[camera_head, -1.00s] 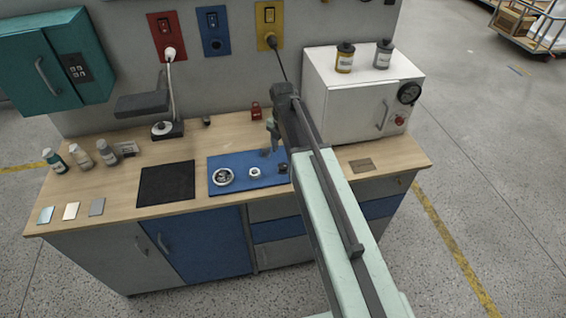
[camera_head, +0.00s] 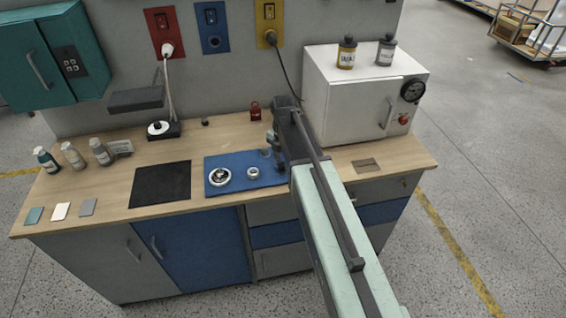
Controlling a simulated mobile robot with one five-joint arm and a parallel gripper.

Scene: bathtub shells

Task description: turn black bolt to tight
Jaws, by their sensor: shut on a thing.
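The blue mat (camera_head: 212,185) lies on the wooden worktop. A round part with a pale ring (camera_head: 219,177) and a small pale ring-shaped part (camera_head: 253,173) rest on it. The black bolt (camera_head: 281,168) shows only as a small dark shape at the mat's right end, mostly hidden by my arm and gripper. My gripper (camera_head: 279,159) points down there and is shut on it. The fingertips are small and partly hidden, and the bolt's seating and turn angle cannot be seen.
A white oven-like box (camera_head: 345,106) with a gauge stands close right of my arm. A black mat (camera_head: 160,184) lies left of the blue mat.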

